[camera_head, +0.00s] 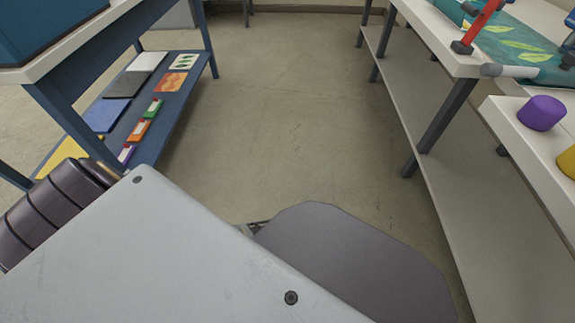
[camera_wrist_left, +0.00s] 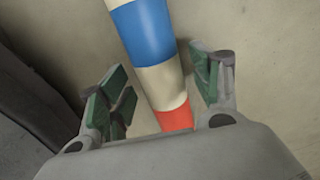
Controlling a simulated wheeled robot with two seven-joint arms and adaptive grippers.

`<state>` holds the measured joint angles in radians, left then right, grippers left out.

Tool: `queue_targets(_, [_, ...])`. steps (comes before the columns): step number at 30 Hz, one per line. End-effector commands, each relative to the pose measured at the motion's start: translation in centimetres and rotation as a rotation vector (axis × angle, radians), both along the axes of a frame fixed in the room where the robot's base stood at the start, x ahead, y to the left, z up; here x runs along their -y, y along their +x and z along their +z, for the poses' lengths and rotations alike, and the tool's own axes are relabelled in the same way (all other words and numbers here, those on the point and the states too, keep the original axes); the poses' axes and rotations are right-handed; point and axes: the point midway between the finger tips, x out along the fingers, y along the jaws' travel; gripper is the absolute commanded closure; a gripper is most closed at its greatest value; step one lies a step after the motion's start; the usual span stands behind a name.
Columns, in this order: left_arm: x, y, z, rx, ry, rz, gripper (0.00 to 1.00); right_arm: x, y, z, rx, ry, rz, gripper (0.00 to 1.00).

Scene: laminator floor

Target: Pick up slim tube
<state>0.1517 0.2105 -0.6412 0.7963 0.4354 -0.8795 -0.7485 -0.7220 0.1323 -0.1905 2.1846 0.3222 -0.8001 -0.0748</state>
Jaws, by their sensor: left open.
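A striped tube (camera_wrist_left: 150,35) with blue, cream and red bands shows in the left wrist view, running from the top edge down between the fingers of my left gripper (camera_wrist_left: 162,88). The gripper is open, with one green-padded finger on each side of the tube. The right finger looks close to the tube; I cannot tell whether it touches. The tube's upper end is out of frame and its lower end goes behind the gripper body. I do not make out this tube in the head view. My right gripper is not in view.
A blue-framed table with a low shelf (camera_head: 150,123) holding flat sheets and small boxes stands at left. A pale bench with a long lower shelf (camera_head: 465,190) stands at right, with a purple cylinder (camera_head: 542,113) on a nearby surface. The floor (camera_head: 285,110) between is clear.

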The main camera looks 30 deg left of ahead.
Motion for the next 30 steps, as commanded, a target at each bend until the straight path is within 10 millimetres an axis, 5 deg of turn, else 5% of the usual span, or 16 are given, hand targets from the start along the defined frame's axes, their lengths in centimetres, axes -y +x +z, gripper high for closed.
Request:
queue_targets(21, [0.01,-0.01,-0.76,0.001,0.0,0.0,0.36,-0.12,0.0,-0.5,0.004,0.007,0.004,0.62])
queue_targets(30, [0.0,-0.02,-0.77,0.001,0.0,0.0,0.75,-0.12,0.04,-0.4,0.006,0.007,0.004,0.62])
